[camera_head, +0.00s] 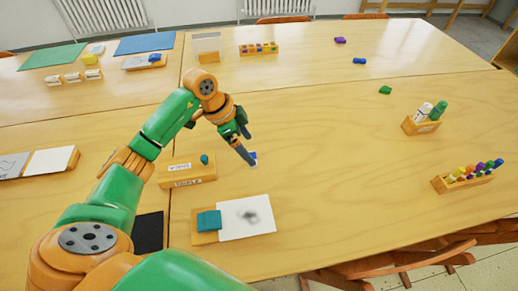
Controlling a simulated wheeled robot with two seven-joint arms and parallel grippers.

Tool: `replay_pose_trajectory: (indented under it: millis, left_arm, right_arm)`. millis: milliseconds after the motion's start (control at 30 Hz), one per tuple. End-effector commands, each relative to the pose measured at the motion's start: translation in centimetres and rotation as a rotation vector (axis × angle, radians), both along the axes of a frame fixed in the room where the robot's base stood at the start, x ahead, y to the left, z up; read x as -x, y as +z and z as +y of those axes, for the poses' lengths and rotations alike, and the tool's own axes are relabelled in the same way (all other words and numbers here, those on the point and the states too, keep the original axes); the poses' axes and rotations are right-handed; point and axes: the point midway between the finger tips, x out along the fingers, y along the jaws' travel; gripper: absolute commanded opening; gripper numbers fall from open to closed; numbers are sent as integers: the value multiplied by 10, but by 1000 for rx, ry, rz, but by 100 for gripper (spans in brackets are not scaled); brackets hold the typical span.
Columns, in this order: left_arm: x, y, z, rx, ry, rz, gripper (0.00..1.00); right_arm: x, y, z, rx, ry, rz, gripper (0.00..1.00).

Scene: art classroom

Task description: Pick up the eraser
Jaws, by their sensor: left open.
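A small blue-and-white block (253,156), which looks like the eraser, is on the wooden table just past the wooden label holder. My left gripper (246,151) reaches down to it from the upper left, with its fingertips right at the block. The gripper is open and partly covers the block; I cannot tell whether the fingers touch it. My right gripper is not in view.
A wooden holder (188,175) with a teal piece stands left of the gripper. Nearer lies a white sheet with a grey smudge (246,217) beside a teal block (209,221). A marker rack (463,180) and bottle holder (421,126) stand at right. The table's middle right is clear.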

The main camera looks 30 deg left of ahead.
Motion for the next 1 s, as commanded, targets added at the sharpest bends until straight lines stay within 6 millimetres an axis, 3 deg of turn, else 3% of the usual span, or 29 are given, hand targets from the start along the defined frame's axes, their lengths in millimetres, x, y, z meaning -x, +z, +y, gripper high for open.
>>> replay_pose_trajectory:
  millis: [233,500,833,1000]
  left_arm:
    - [-9,-45,-4,1,0,2,98]
    - [-10,-51,-6,-1,0,-1,98]
    - [-10,-50,-6,-1,0,-1,9]
    - [-10,-50,-6,-1,0,-1,8]
  right_arm:
    - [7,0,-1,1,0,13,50]
    - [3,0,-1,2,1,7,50]
    - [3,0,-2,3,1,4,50]
    - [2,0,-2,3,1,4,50]
